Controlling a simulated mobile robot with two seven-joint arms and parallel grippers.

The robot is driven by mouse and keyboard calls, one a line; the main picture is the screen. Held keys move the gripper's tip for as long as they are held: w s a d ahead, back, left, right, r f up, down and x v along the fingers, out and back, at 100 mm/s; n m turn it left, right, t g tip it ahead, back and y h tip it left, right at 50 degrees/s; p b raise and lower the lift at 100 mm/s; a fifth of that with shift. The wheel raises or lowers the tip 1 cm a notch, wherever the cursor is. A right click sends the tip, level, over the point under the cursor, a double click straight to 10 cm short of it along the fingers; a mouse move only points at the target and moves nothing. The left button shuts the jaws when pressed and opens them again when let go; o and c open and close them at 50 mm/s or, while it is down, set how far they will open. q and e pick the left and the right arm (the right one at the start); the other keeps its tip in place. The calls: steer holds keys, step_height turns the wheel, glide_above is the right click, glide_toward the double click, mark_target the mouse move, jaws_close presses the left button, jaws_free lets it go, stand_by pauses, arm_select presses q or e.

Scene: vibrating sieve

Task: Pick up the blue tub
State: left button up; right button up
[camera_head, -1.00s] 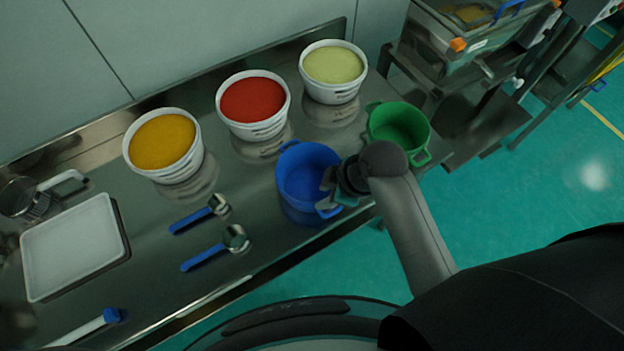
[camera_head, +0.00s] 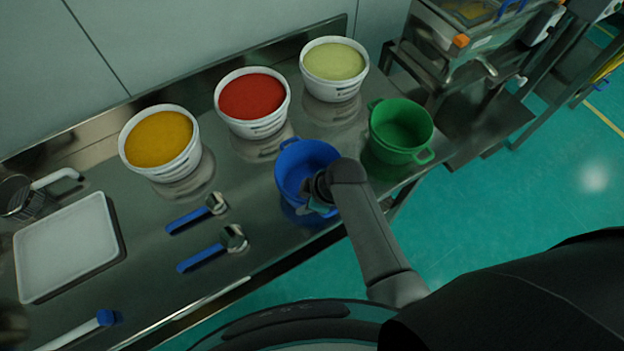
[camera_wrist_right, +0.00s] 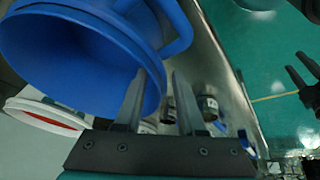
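The blue tub (camera_head: 290,172) stands on the steel table, near its front edge, between the red-filled tub and the green tub. My right gripper (camera_head: 318,190) is at the tub's front right rim, and the wrist hides part of that side and the front handle. In the right wrist view the blue tub (camera_wrist_right: 60,50) fills the upper left, with one handle beside the fingers. My right fingers (camera_wrist_right: 160,78) are apart, with the tub's rim edge seen between them; contact cannot be told. A two-pronged dark gripper at the right edge, apparently my left (camera_wrist_right: 300,75), has its prongs apart.
A green tub (camera_head: 385,128) stands close on the right. White tubs with yellow (camera_head: 165,172), red (camera_head: 255,130) and pale green (camera_head: 335,92) contents line the back. Two blue-handled scoops (camera_head: 205,258) and a white tray (camera_head: 65,250) lie to the left.

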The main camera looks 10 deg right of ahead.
steer(key=shift+w+a+f, duration=0.15)
steer(key=shift+a+f, duration=0.05)
steer(key=shift+f, duration=0.45)
jaws_close()
stand_by(1.0)
